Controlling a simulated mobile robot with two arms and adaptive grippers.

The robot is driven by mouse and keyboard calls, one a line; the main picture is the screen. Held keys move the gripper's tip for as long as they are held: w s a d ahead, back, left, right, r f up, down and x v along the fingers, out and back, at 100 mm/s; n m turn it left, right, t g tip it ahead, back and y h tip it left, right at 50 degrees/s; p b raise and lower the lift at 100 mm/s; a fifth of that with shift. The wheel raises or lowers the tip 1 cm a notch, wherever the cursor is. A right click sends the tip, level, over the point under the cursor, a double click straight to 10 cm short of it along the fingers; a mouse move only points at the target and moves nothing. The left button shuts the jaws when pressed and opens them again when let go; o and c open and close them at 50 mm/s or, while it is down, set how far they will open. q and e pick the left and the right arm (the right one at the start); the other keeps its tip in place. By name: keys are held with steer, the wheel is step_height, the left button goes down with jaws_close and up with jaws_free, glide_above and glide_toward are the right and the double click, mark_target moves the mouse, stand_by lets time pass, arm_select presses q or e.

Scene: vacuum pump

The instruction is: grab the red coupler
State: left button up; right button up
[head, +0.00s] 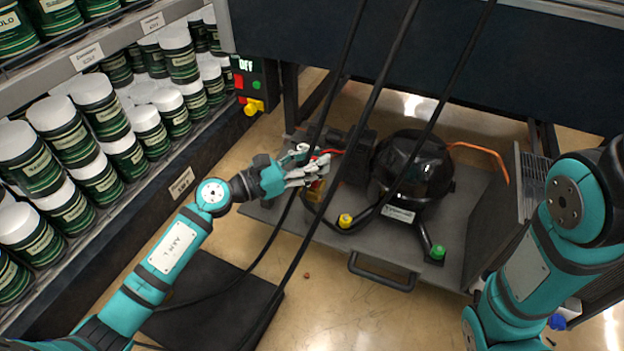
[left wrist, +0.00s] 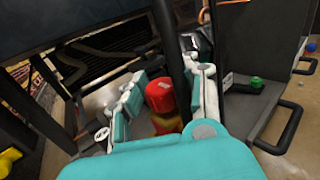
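The red coupler (left wrist: 160,95) shows in the left wrist view as a short red cap on a yellowish body. It stands between the two fingers of my left gripper (left wrist: 168,98). The fingers are spread, with a gap on the right side, where a black hose passes. I cannot tell whether the left finger touches the coupler. In the head view my left gripper (head: 310,170) is at the left end of the pump cart and largely hides the coupler. My right arm is at the right edge of the head view, and its gripper is not in view.
The black vacuum pump (head: 412,165) stands on a grey cart (head: 385,250) with yellow (head: 345,220) and green (head: 437,252) couplers. Black hoses hang close to my left gripper. Shelves of green-and-white cans (head: 95,105) stand at left, near a control box (head: 250,85).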

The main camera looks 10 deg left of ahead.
arm_select(q)
jaws_close()
steer(key=shift+f, duration=0.1)
stand_by(0.5)
